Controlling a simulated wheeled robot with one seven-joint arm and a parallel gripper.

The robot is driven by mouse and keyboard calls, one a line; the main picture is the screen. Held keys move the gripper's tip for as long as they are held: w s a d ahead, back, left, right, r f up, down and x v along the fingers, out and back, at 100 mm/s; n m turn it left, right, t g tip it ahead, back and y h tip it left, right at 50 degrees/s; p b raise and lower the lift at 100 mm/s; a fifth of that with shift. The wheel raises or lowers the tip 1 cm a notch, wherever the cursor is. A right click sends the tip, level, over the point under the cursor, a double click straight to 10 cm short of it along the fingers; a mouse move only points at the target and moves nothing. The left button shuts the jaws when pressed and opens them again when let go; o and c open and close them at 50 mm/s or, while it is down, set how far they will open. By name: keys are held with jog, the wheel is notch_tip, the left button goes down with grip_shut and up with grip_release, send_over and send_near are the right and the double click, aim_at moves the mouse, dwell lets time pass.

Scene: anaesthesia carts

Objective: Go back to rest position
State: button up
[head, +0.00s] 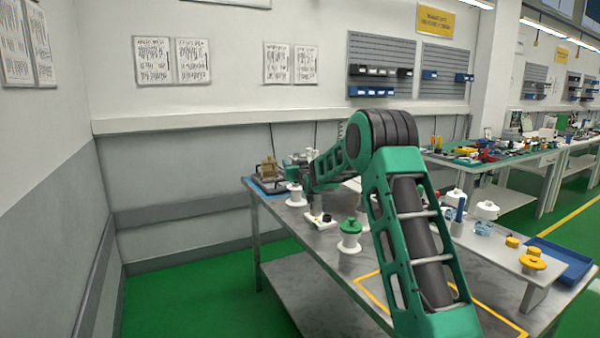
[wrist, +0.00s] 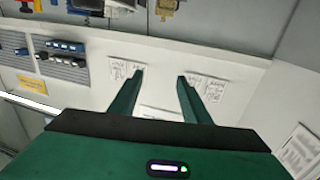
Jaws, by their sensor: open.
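My gripper (wrist: 160,92) shows in the wrist view with its two green fingers spread apart. Nothing is between them; behind them is the pale wall with posted sheets. In the head view my green arm reaches from the lower right up to a dark elbow joint, then down and away to the left. Its far end is above the far left part of the grey workbench (head: 312,262). The fingers are too small and mixed with the things there to make out in the head view.
On the bench are a green-topped white container (head: 349,232), a white spool-like container (head: 295,195) and a raised shelf with yellow-topped pieces (head: 532,258). A blue tray (head: 562,262) lies at right. Green floor (head: 200,303) is open left of the bench, up to the wall.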

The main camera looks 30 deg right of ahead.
jog(key=shift+s+a+r, duration=0.15)
jog(key=shift+a+r, duration=0.15)
jog(key=shift+a, duration=0.3)
jog(key=s+d+f+m+g, duration=0.15)
jog(key=s+g, duration=0.25)
jog(key=s, duration=0.9)
jog(key=s+d+f+g, duration=0.1)
jog(key=s+f+g, duration=0.2)
jog(key=s, duration=1)
jog(key=s+d+f+m+g, duration=0.15)
jog(key=s+g, duration=0.25)
jog(key=s, duration=1)
jog(key=s+a+f+g+y, duration=0.1)
jog(key=s+a+f+g, duration=0.1)
jog(key=s, duration=0.9)
jog(key=s+a+f+m+g+y, duration=0.1)
jog(key=s+a+f+g, duration=0.1)
jog(key=s, duration=0.9)
jog(key=s+a+f+g+y, duration=0.1)
jog(key=s+a+f+g, duration=0.2)
jog(key=s, duration=0.7)
jog(key=shift+s+a+f+m, duration=0.3)
jog(key=shift+s+a+f, duration=0.15)
jog(key=shift+a, duration=0.75)
jog(key=shift+w, duration=0.2)
